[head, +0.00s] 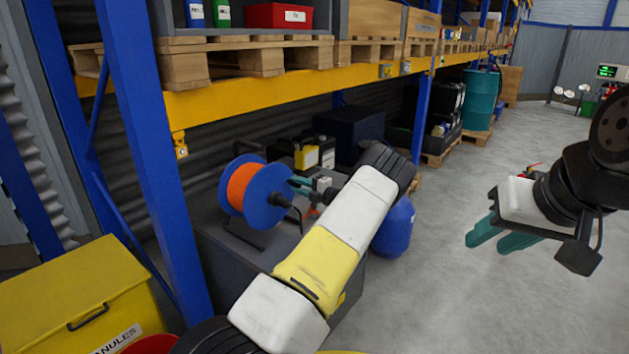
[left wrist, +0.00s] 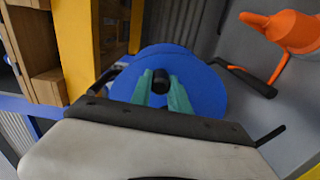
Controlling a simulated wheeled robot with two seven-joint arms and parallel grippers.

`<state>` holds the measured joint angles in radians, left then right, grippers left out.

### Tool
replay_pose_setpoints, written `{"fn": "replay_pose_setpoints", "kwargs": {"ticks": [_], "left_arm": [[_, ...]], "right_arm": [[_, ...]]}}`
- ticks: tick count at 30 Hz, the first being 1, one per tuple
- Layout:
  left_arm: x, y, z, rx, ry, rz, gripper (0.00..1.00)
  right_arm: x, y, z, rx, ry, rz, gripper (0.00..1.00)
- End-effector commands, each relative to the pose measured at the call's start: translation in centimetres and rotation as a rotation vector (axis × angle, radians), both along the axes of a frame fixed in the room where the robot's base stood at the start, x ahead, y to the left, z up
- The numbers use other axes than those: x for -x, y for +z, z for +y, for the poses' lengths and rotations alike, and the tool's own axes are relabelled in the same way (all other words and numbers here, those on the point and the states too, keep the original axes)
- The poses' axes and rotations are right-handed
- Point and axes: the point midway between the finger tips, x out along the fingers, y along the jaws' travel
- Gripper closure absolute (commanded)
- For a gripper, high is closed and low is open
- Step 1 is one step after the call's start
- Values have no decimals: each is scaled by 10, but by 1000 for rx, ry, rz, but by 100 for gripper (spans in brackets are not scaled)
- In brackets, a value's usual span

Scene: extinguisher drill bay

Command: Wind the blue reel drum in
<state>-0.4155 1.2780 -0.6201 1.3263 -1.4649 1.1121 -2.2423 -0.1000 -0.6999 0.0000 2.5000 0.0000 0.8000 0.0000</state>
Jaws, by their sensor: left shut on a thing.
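The blue reel drum (head: 264,209), with orange hose wound between its flanges, stands on a dark frame on a grey bench. In the left wrist view its blue face (left wrist: 207,85) fills the middle. A black crank knob (left wrist: 161,79) shows in front of that face. My left gripper (left wrist: 163,92) has its teal fingers on either side of the knob, shut on it. In the head view my left gripper (head: 300,184) is at the drum's right side, partly hidden by my forearm. My right gripper (head: 500,238) is open and empty over the floor at the right.
A yellow bin (head: 70,300) stands at the lower left, beside a blue rack post (head: 150,150). A blue drum-shaped container (head: 397,228) stands right of the bench. An orange nozzle-like thing (left wrist: 285,30) lies near the reel.

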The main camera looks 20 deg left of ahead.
Motion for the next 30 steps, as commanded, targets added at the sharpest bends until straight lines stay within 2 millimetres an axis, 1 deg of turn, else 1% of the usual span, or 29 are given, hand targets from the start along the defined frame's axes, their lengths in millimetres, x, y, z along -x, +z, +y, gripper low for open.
{"fn": "replay_pose_setpoints", "kwargs": {"ticks": [3,10,26,27,29,30], "left_arm": [[1,-6,0,-23,-1,57,100],[3,-11,1,-48,-1,122,100],[3,-13,1,-55,-1,140,100],[3,-13,1,-55,-1,140,70],[3,-13,1,-55,-1,140,59],[3,-13,1,-55,-1,140,56]], "right_arm": [[0,0,0,0,0,0,64],[0,0,0,0,0,0,64],[0,0,0,0,0,0,64],[0,0,0,0,0,0,64],[0,0,0,0,0,0,64],[0,0,0,0,0,0,64]]}}
